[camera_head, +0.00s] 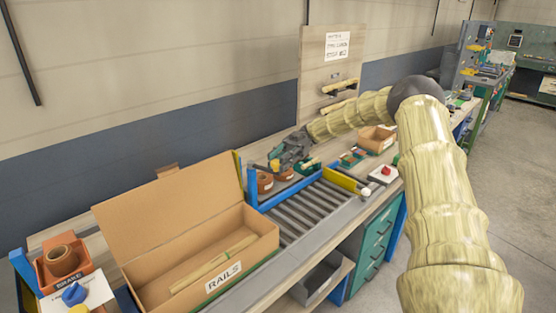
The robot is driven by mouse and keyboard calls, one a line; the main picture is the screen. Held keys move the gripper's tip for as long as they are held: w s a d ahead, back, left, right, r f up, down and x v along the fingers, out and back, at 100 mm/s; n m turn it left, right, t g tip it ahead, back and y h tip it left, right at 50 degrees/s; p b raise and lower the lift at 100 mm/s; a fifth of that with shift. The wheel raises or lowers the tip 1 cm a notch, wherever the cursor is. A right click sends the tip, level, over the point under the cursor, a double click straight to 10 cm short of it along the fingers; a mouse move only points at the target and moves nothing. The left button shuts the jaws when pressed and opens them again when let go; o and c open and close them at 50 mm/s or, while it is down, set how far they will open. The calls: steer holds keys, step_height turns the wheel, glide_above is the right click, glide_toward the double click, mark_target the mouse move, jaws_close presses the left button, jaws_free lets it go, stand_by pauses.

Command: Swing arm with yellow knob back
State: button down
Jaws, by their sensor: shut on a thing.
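My gripper (279,160), dark grey, reaches down from the upper right over the far side of the roller conveyor (309,209). Its fingers are shut on a small yellow knob (274,165). The knob is small in view and the fingers partly cover it. The swing arm that bears the knob is hard to make out among the bins and the gripper.
An open cardboard box (150,238) marked RAILS stands at the near left. A blue post (252,188) and a yellow bar (340,179) flank the rollers. Small bins (264,182) sit behind. A box with a red button (384,174) stands right.

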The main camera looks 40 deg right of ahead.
steer(key=c, duration=1.1)
jaws_free()
steer(key=shift+a, duration=0.1)
steer(key=shift+c, duration=0.2)
steer(key=shift+r, duration=0.1)
step_height(320, 180, up, 10)
